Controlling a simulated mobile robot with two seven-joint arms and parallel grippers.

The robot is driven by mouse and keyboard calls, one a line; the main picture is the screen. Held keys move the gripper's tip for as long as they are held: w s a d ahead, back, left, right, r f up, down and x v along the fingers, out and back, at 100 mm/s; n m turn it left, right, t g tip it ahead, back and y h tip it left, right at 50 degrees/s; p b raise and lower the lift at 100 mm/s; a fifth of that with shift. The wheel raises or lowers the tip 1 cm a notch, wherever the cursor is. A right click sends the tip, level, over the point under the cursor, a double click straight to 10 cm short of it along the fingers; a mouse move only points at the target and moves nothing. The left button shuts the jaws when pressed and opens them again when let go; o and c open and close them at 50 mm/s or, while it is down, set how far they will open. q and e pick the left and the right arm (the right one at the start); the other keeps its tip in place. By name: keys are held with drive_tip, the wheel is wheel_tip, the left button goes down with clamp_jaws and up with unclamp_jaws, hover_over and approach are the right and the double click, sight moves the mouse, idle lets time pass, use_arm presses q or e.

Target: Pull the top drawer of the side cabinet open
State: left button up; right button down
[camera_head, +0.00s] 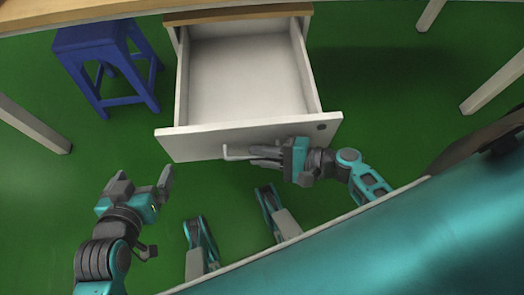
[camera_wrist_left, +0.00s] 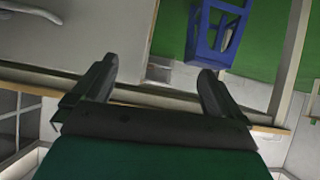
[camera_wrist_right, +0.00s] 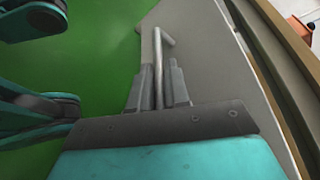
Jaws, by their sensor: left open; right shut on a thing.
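The top drawer (camera_head: 250,75) of the white side cabinet stands far out, and its empty inside shows in the head view. Its white front panel (camera_head: 195,143) faces me and carries a pale bar handle (camera_head: 232,153). My right gripper (camera_head: 262,156) is shut on the handle, which also shows between its fingers in the right wrist view (camera_wrist_right: 158,60). The fingers hide part of the handle. My left gripper (camera_head: 146,183) is open and empty, left of and below the drawer front. Its spread fingers show in the left wrist view (camera_wrist_left: 155,85).
A blue stool (camera_head: 105,60) stands left of the cabinet. The cabinet's wooden top (camera_head: 240,13) is at the back. White table legs stand at left (camera_head: 35,125) and right (camera_head: 490,85). Green floor is free around the drawer.

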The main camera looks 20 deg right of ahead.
drive_tip(key=shift+d, duration=0.1)
drive_tip(key=c, duration=1.5)
unclamp_jaws()
drive_tip(key=shift+o, duration=0.2)
use_arm(q)
drive_tip(key=shift+s+a+r+p, duration=0.25)
drive_tip(key=shift+a+p, duration=0.1)
drive_tip(key=shift+p, duration=0.55)
use_arm(e)
drive_tip(key=v, duration=1.3)
use_arm(q)
drive_tip(key=shift+w+r, duration=0.1)
drive_tip(key=shift+r, duration=0.1)
